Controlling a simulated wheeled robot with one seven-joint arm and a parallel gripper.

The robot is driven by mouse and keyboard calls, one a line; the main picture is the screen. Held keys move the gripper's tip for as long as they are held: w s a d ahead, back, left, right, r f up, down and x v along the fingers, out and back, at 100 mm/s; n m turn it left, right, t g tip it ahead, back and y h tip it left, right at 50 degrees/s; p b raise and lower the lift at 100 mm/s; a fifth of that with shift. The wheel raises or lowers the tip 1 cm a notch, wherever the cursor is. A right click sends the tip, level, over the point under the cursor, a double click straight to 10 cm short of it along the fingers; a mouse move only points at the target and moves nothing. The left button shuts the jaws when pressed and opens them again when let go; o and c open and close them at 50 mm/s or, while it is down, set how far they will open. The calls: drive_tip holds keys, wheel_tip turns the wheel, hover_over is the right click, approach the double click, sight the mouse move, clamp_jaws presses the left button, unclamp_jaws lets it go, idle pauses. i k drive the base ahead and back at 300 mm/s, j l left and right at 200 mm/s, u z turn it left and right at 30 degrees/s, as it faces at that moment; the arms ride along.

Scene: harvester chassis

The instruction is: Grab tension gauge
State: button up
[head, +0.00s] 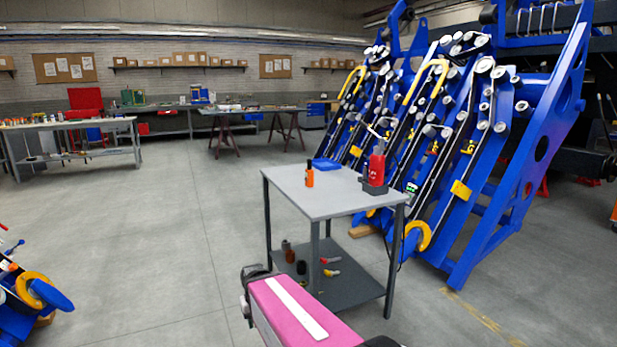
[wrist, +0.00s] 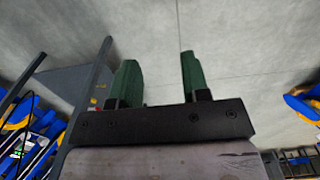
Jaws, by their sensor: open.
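The grey table (head: 325,191) stands ahead in the head view. A red handheld device (head: 377,166) stands upright in a dark base at its right end. An orange bottle-like item with a black top (head: 310,174) stands upright left of it. I cannot tell for sure which of these is the tension gauge. My gripper (wrist: 158,78) is open and empty in the wrist view, its two green fingers apart above bare floor. A grey surface (wrist: 72,90), seemingly the table, lies left of the fingers. The fingers are not visible in the head view.
Several small tools lie on the lower shelf (head: 345,288). The blue harvester frame (head: 540,130) stands close behind and right of the table. Blue-and-yellow machinery (head: 35,290) is at the lower left. Floor left of the table is clear.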

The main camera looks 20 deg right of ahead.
sight(308, 172)
drive_tip(key=i+l+z, duration=0.15)
drive_tip(key=z, duration=0.7)
